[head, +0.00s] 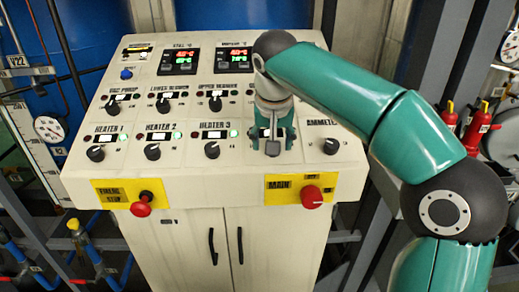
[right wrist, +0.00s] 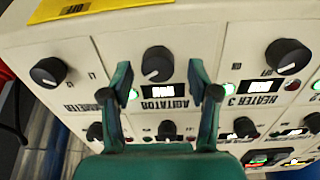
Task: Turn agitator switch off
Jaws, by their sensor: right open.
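The agitator switch (right wrist: 158,63) is a round black knob with a pale pointer line, on the white panel above the upside-down AGITATOR label (right wrist: 166,104) in the right wrist view. My right gripper (right wrist: 159,72) is open, with one green finger on each side of the knob; I cannot tell whether they touch it. A green lamp (right wrist: 133,94) glows beside the label, near the left finger. My left gripper is not in view.
The Heater 3 knob (head: 211,150) and the ammeter knob (head: 331,146) flank the gripper. The red main switch (head: 312,197) and red emergency stop (head: 141,208) sit on yellow plates along the front. Temperature displays (head: 234,60) are at the back.

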